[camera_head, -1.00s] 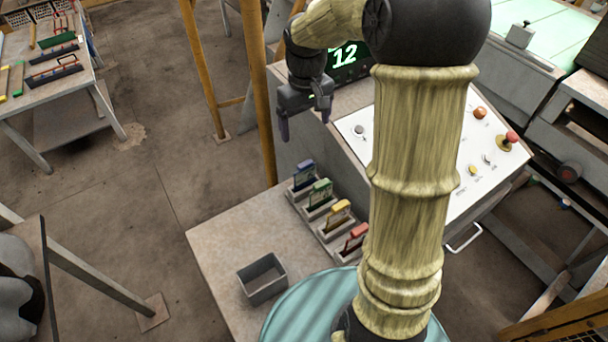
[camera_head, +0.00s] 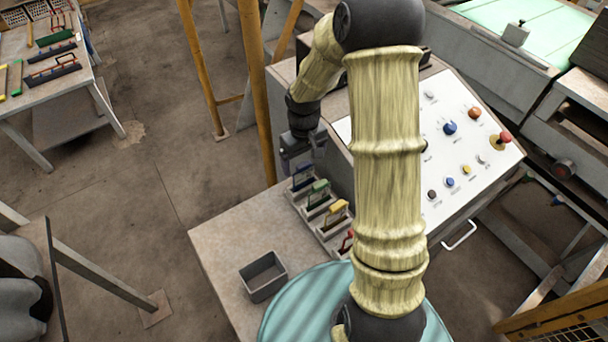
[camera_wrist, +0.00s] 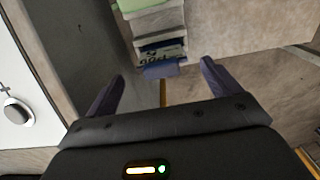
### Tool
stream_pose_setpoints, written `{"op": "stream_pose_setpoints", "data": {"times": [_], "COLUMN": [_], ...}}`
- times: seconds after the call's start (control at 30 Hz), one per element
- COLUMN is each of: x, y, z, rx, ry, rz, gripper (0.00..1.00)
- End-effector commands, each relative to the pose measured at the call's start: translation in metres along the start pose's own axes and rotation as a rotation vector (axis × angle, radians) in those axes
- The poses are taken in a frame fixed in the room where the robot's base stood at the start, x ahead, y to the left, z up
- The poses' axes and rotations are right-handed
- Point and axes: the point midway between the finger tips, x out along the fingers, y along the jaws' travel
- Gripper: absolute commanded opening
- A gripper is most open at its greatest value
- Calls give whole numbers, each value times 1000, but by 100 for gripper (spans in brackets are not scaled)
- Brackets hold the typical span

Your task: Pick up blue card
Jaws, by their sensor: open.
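The blue card (camera_head: 302,178) stands in the far slot of a grey card rack on the table, beside the control panel. In the wrist view its blue top edge (camera_wrist: 164,68) lies ahead and between my two spread fingers. My gripper (camera_wrist: 163,88) is open, with dark purple fingers on either side of the card's line and nothing held. In the head view my gripper (camera_head: 297,160) hangs just above the blue card, and the fingertips are hard to make out there. I cannot tell the exact gap to the card.
A green card (camera_head: 318,187), a yellow card (camera_head: 338,207) and a partly hidden red card (camera_head: 346,241) stand in the same rack. The sloped control panel (camera_head: 440,190) rises close to the right. An empty grey bin (camera_head: 263,277) sits on the table. A yellow post (camera_head: 257,100) stands behind.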

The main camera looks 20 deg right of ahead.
Motion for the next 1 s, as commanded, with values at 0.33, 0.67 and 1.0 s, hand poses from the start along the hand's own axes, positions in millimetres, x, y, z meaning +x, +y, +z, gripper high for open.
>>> {"op": "stream_pose_setpoints", "data": {"times": [0.33,0.67,1.0], "x": [6,44,52], "y": [-1,-3,-4], "z": [1,3,2], "rx": [-2,-1,-4], "ry": [-2,-4,0], "rz": [-1,-1,0], "gripper": [89,89,89]}}
